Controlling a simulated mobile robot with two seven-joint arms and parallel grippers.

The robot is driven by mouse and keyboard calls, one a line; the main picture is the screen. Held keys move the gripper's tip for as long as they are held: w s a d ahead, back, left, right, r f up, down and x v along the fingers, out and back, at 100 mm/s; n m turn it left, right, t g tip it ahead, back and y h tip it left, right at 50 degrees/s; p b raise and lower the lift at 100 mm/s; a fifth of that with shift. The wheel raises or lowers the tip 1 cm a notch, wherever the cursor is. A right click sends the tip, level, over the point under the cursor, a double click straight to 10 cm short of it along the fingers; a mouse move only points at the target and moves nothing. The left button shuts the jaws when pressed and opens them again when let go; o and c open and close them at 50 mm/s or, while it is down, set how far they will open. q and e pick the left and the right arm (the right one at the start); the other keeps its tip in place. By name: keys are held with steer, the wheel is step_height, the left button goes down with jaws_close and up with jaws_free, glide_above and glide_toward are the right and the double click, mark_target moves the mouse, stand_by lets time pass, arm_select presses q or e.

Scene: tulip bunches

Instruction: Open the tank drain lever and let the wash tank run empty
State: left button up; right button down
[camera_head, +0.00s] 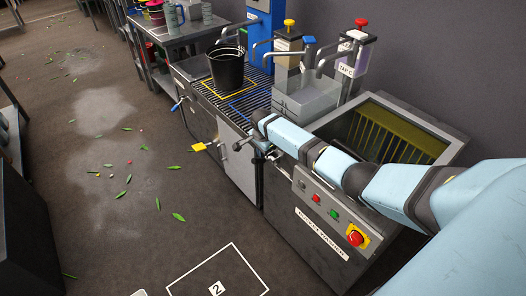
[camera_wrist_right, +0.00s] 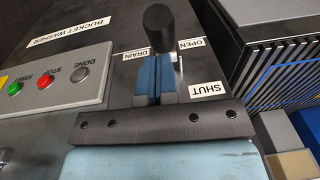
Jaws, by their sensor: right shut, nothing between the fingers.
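The bucket washer's wash tank (camera_head: 448,132) is an open grey metal basin with a yellowish inside at the right of the head view; whether it holds water I cannot tell. In the wrist view the drain lever's black knob (camera_wrist_right: 158,28) stands just beyond my right gripper (camera_wrist_right: 155,64), near the DRAIN and OPEN labels. The SHUT label is right of the fingers. My right gripper is shut with nothing in it; its blue fingertips are close to the lever, contact unclear. The fingers partly hide the lever's stem. My left gripper is not in view.
A control panel (camera_head: 330,210) with buttons is on the washer's front. A black bucket (camera_head: 227,70) stands on the slatted rack left of the washer. A yellow handle (camera_head: 199,147) sticks out from the cabinet front. Leaves litter the open floor.

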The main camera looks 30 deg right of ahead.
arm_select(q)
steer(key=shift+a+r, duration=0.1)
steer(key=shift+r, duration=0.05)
arm_select(e)
steer(key=shift+a, duration=0.1)
steer(key=shift+s+a+f+h+p, duration=0.1)
steer(key=shift+a+f+h+p, duration=0.15)
steer(key=shift+a+h+p, duration=0.35)
steer(key=shift+a+f+h+p, duration=0.35)
steer(key=shift+f+h+p, duration=0.05)
steer(key=shift+h+p, duration=0.2)
arm_select(q)
steer(key=b, duration=0.3)
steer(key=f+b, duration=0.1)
steer(key=b, duration=0.3)
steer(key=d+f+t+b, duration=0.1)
steer(key=b, duration=0.2)
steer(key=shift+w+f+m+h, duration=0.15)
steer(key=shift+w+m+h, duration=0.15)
arm_select(e)
step_height(320, 180, down, 8)
steer(key=a+t+h, duration=0.1)
steer(key=a+h, duration=0.1)
steer(key=h, duration=0.6)
steer(key=shift+a, duration=0.35)
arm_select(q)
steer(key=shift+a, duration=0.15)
arm_select(e)
steer(key=shift+s, duration=0.1)
